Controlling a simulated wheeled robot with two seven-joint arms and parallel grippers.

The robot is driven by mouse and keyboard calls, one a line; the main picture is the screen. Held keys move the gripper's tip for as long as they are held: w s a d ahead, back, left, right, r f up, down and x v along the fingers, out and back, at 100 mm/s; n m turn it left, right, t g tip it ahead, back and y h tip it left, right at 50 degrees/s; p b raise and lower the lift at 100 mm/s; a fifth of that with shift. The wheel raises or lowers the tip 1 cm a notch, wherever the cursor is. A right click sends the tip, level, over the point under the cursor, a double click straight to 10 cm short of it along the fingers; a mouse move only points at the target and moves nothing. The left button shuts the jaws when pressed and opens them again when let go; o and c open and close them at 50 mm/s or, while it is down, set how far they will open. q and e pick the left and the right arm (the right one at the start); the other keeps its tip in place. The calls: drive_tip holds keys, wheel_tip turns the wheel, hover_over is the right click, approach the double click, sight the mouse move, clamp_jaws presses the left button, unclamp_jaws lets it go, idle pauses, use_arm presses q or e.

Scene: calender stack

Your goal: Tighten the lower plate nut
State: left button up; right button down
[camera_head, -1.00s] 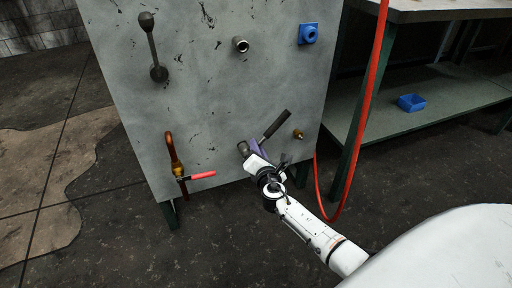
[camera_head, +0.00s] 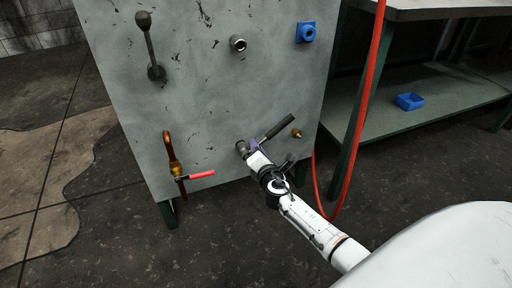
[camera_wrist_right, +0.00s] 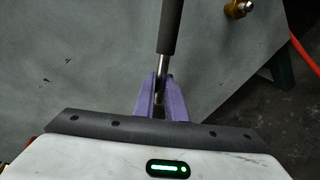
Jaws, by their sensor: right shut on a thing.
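A metal plate (camera_head: 215,100) stands upright ahead of me. At its lower middle a round metal fitting (camera_head: 242,147), which looks like the lower nut, sticks out. A tool with a dark grip (camera_head: 279,126) slants up and to the right beside it; its grip also shows in the right wrist view (camera_wrist_right: 171,28). My right gripper (camera_head: 256,145) is shut on the tool's silver shaft, with a purple finger on each side in the right wrist view (camera_wrist_right: 161,92). The gripper hides how the tool meets the nut. My left gripper is not in view.
The plate also carries a lever (camera_head: 150,48), an upper metal fitting (camera_head: 238,43), a blue fitting (camera_head: 306,32), a red-handled valve (camera_head: 200,175) and a small brass fitting (camera_head: 296,133). A red hose (camera_head: 366,90) hangs at the right, before a shelf with a blue bin (camera_head: 410,101).

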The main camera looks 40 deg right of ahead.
drive_tip(key=shift+a+f, duration=0.1)
drive_tip(key=shift+f+m, duration=0.1)
drive_tip(key=shift+m, duration=0.3)
drive_tip(key=shift+a+r+n, duration=0.15)
drive_tip(key=shift+r+n, duration=0.1)
drive_tip(key=shift+n, duration=0.45)
drive_tip(key=shift+s, duration=0.3)
drive_tip(key=shift+r, duration=0.1)
idle(1.6)
drive_tip(key=shift+s, duration=0.75)
idle(1.7)
